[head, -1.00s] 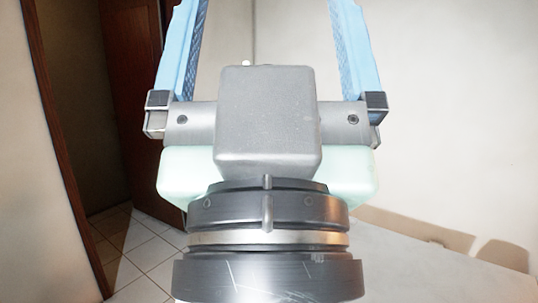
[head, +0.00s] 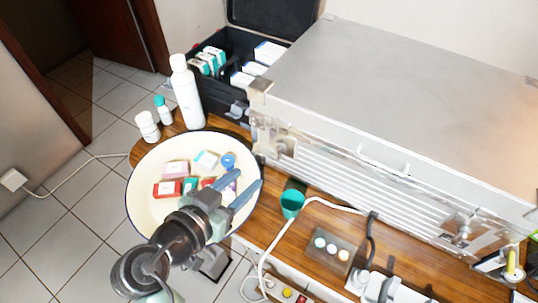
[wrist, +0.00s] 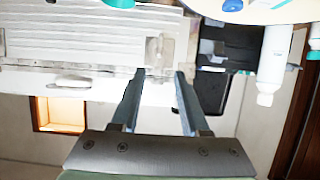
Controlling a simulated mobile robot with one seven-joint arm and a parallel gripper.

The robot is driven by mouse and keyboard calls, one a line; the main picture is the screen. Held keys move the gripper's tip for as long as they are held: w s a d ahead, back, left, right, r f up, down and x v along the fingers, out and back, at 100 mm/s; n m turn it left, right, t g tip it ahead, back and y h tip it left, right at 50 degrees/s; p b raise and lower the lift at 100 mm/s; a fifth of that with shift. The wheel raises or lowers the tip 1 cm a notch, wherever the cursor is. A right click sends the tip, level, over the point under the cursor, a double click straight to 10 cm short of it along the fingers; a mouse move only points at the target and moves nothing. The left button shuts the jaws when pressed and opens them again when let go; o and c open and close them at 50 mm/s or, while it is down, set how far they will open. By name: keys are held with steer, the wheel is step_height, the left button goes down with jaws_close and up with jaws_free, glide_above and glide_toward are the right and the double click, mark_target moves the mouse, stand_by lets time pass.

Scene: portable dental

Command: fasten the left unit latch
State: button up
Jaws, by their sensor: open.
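The silver unit case (head: 400,80) stands on the wooden table with its lid down. Its left latch (head: 282,142) is a small metal plate on the front face near the left corner; whether it is fastened I cannot tell. The right latch (head: 464,236) is near the other end of the front. My gripper (head: 248,180) is open and empty, over the right side of the round basin, in front of and apart from the left latch. In the wrist view the case appears upside down, with a latch (wrist: 155,48) just beyond the two blue fingers (wrist: 160,74).
The white basin (head: 140,193) holds several small boxes. A white bottle (head: 187,95) and smaller bottles stand behind it. A teal cup (head: 292,203) and a white cable (head: 270,250) are right of my gripper. An open black case (head: 262,38) is behind.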

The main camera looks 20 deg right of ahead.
mark_target(276, 152)
steer(key=x, duration=1.2)
steer(key=shift+w+d, duration=0.25)
steer(key=shift+r, duration=0.1)
jaws_close()
